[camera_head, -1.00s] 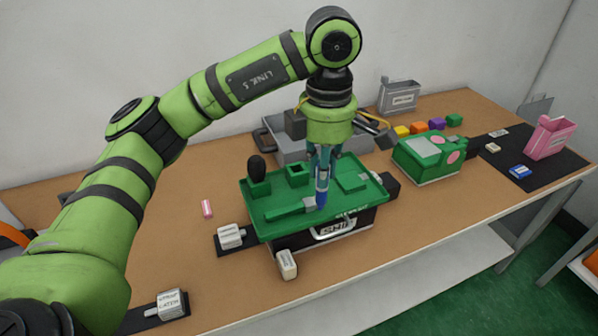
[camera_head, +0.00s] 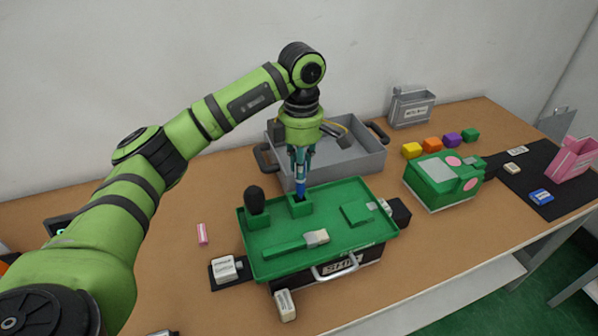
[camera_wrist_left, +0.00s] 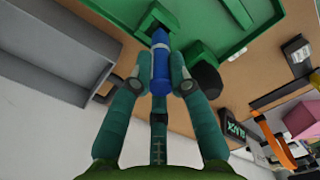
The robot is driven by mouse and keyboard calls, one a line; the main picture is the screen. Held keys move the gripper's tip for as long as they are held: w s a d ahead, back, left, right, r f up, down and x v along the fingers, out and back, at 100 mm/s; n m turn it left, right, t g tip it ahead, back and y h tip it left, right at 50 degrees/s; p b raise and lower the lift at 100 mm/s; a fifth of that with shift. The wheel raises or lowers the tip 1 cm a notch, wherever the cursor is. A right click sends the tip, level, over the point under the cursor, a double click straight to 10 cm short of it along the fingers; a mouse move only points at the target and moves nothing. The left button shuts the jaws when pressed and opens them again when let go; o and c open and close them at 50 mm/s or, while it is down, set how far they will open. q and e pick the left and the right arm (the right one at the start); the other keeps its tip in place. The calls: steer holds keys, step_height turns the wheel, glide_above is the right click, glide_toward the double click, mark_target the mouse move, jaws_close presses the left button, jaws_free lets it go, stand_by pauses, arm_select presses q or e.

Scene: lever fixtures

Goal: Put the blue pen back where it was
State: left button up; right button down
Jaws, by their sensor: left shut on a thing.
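The blue pen (camera_head: 300,187) is upright in my left gripper (camera_head: 301,168), which is shut on it. It also shows in the left wrist view (camera_wrist_left: 161,72), between the two fingers (camera_wrist_left: 160,86). My right gripper is out of view.
A black rounded object (camera_head: 254,200) stands in a green block left of the holder. A green bar with a pale end (camera_head: 316,237) lies in the tray. A grey bin (camera_head: 350,158) stands behind. Coloured cubes (camera_head: 432,145) and a green box (camera_head: 443,182) are to the right.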

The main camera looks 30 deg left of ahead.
mark_target(300, 186)
arm_select(q)
steer(key=shift+w+a+f, duration=0.15)
steer(key=shift+a+f, duration=0.15)
steer(key=shift+f, duration=0.15)
step_height(300, 186, down, 3)
steer(key=shift+f+p, duration=0.15)
steer(key=shift+p, duration=0.8)
steer(key=shift+f, duration=0.25)
steer(key=o, duration=0.8)
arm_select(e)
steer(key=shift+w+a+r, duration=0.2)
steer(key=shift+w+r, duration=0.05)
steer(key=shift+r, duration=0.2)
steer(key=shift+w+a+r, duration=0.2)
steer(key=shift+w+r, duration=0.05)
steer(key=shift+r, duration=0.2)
arm_select(q)
steer(key=shift+o, duration=0.2)
